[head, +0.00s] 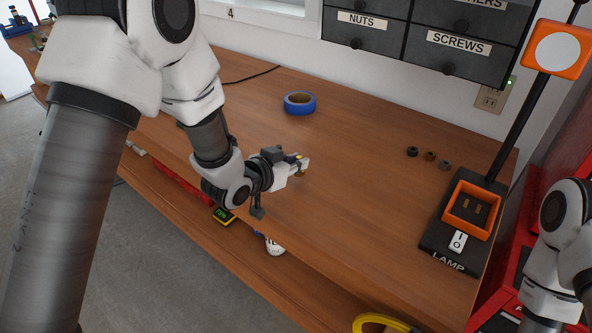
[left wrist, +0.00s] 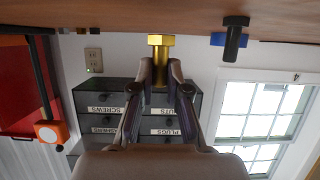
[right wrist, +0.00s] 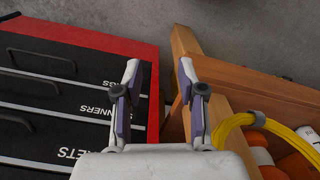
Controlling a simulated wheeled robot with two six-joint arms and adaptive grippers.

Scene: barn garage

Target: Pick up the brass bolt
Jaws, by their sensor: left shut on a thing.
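The brass bolt (left wrist: 161,42) is between the fingertips of my left gripper (left wrist: 160,72) in the left wrist view, which is upside down. The fingers are shut on its shank, and its hex head points down toward the bench top. I cannot tell whether the head touches the wood. In the head view the left gripper (head: 302,164) is low over the middle of the bench, with a bit of brass (head: 301,174) at its tips. My right gripper (right wrist: 160,75) is open and empty, off the bench's end beside a red cabinet.
A dark bolt (left wrist: 235,38) stands head-down near the left gripper. Blue tape (head: 299,103) lies behind. Several small nuts (head: 430,155) and a lamp base (head: 436,240) with an orange tray (head: 458,219) are at the right. The bench (head: 350,200) between is clear.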

